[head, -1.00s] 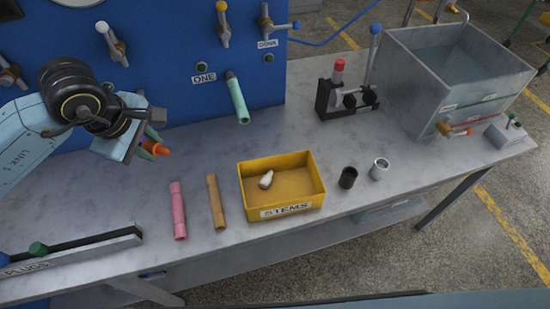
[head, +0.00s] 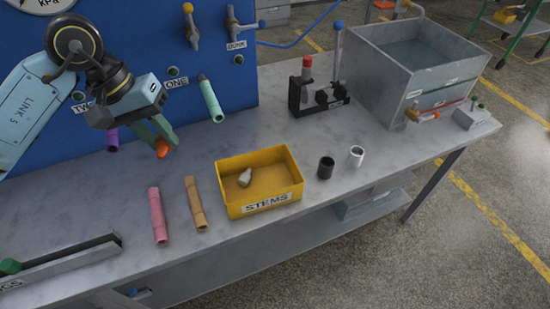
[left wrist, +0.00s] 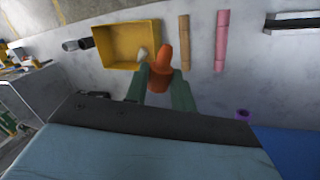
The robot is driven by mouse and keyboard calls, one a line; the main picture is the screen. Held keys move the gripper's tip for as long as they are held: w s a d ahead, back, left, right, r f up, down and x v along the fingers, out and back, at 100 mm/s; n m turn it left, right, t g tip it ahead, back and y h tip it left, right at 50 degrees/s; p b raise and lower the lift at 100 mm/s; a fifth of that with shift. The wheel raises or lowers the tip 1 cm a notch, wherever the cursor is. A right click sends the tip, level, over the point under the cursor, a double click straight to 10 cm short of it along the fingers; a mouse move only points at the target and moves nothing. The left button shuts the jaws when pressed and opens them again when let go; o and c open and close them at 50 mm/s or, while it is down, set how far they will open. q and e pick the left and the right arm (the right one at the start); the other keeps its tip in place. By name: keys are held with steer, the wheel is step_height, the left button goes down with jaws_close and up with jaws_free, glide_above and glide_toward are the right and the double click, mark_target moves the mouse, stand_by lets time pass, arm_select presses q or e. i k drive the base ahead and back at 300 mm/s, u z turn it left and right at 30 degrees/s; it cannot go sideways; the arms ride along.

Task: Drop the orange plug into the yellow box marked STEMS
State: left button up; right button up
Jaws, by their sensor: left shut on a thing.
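The orange plug (head: 162,148) is held between the green fingertips of my left gripper (head: 160,138), above the bench and to the left of the box. In the left wrist view the plug (left wrist: 161,62) sits between the two fingers (left wrist: 160,88). The yellow box marked STEMS (head: 236,210) stands open on the bench; it also shows in the left wrist view (left wrist: 104,48). A small whitish piece (head: 244,178) lies inside it. My right gripper is not in view.
A pink tube (head: 157,216) and a tan tube (head: 195,204) lie left of the box.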

mark_target(254, 184)
steer(key=z, duration=0.15)
steer(key=k, duration=0.3)
steer(key=z, duration=0.55)
steer(key=i, duration=0.85)
steer(key=u, duration=0.9)
